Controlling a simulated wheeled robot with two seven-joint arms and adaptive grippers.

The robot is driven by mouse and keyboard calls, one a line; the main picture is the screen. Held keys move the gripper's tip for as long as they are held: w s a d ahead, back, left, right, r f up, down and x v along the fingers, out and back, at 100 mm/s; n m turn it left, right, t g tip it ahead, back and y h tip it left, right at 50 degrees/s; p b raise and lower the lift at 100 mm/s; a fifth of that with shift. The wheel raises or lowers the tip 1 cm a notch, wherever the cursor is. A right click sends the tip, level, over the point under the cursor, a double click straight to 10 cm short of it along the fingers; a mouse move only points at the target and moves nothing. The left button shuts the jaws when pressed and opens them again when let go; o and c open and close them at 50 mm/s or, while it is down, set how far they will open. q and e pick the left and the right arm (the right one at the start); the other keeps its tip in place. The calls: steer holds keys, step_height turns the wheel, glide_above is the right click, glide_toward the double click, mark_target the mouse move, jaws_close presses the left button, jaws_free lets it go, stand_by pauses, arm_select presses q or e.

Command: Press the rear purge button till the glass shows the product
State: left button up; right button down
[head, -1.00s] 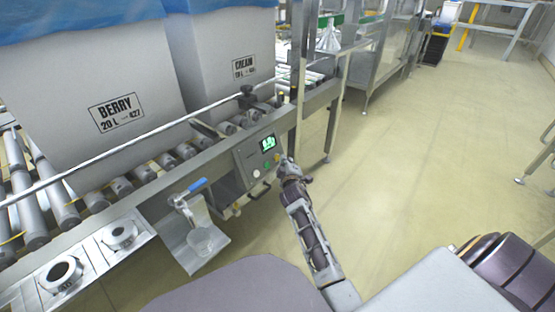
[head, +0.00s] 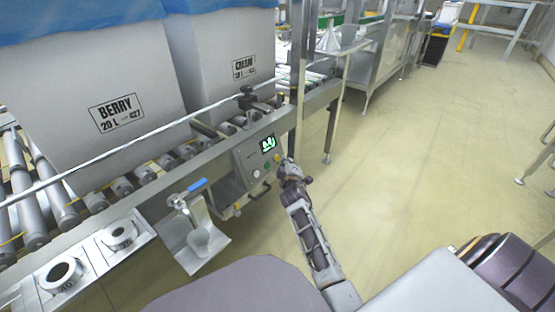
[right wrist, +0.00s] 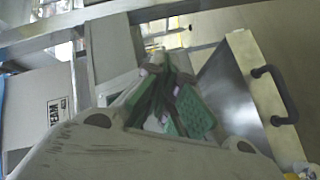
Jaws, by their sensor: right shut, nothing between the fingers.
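My right gripper (head: 285,165) is shut and empty, its tip at the right edge of the grey control panel (head: 246,158). I cannot tell whether it touches a button. The panel has a lit green display (head: 268,144), a green button (head: 267,166) and a pale button (head: 256,173). In the right wrist view my gripper's dark fingers (right wrist: 155,85) show; the panel is not clear there.
A white BERRY box (head: 80,75) and a white CREAM box (head: 222,50) stand on the roller conveyor (head: 95,200). A steel rail and post (head: 298,70) rise beside the panel. The floor (head: 430,150) to the right is clear.

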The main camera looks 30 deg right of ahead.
steer(key=shift+w+a+f, duration=0.15)
steer(key=shift+w, duration=0.2)
stand_by(0.4)
steer(key=shift+w+a+f+b, duration=0.1)
steer(key=shift+w+a+b, duration=0.05)
steer(key=shift+w+b, duration=0.2)
stand_by(1.0)
steer(key=shift+s, duration=0.2)
stand_by(0.8)
steer(key=shift+s+d+r+p, duration=0.3)
steer(key=shift+s+p, duration=0.2)
steer(key=shift+p, duration=0.3)
steer(key=shift+s, duration=0.1)
steer(key=shift+s+d+r+p, duration=0.25)
steer(key=shift+s+d+p, duration=0.05)
steer(key=shift+s+p, duration=0.4)
steer(key=shift+s+d+r+p, duration=0.3)
steer(key=shift+s+d+p, duration=0.05)
steer(key=shift+s+p, duration=0.35)
steer(key=shift+s+d+r+p, duration=0.25)
steer(key=shift+s+d+p, duration=0.05)
steer(key=shift+s+p, duration=0.4)
